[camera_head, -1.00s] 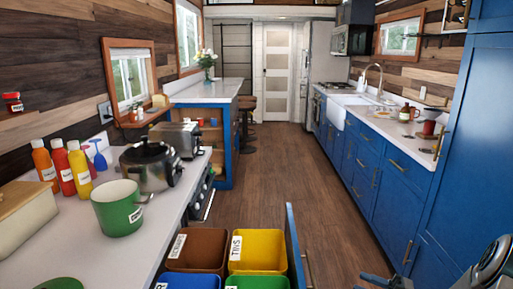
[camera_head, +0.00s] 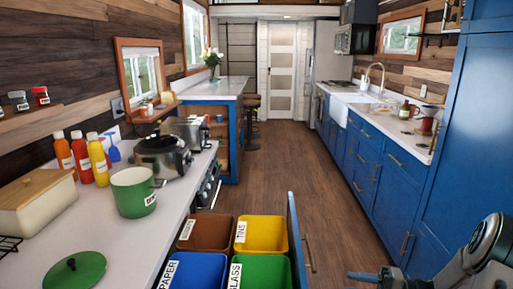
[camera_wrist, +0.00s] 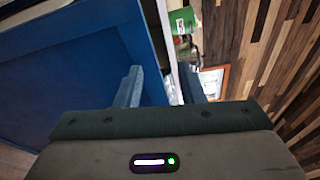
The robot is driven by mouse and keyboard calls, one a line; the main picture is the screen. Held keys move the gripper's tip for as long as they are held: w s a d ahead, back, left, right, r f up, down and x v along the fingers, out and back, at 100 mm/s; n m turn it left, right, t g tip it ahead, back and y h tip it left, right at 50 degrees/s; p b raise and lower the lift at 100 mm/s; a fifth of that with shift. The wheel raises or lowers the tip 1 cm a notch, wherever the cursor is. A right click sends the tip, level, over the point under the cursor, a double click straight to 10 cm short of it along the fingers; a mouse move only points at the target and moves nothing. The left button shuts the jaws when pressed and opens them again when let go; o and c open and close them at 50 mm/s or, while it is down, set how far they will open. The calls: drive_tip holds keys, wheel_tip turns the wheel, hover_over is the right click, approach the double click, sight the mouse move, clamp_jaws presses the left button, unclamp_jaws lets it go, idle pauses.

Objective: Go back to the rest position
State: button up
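My gripper (camera_wrist: 160,86) shows in the wrist view with its two fingers apart and nothing between them. In the head view my arm is folded low at the right edge, and the dark end of my gripper (camera_head: 370,277) shows at the bottom, right of the open drawer. It appears to touch nothing there. In the wrist view a blue panel (camera_wrist: 70,70) fills the left, with wood planks at the right.
An open blue-fronted drawer (camera_head: 297,240) holds brown, yellow, blue and green bins. The left counter (camera_head: 110,225) carries a green pot (camera_head: 131,195), a green lid (camera_head: 76,270), a bread box (camera_head: 35,203) and bottles. Blue cabinets (camera_head: 385,185) line the right. The aisle floor (camera_head: 290,165) is clear.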

drive_tip(key=s+a+r+n+g+h+p, duration=0.1)
drive_tip(key=s+a+r+n+g+h, duration=0.3)
drive_tip(key=s+a+g+h, duration=0.55)
drive_tip(key=s+a+r+t+h+p, duration=0.1)
drive_tip(key=s+a+r+t+h, duration=0.1)
drive_tip(key=s+r+t+h, duration=0.5)
drive_tip(key=shift+s+r+t+h+p, duration=0.35)
drive_tip(key=shift+r+h, duration=0.1)
drive_tip(key=shift+r, duration=0.3)
drive_tip(key=shift+s, duration=0.1)
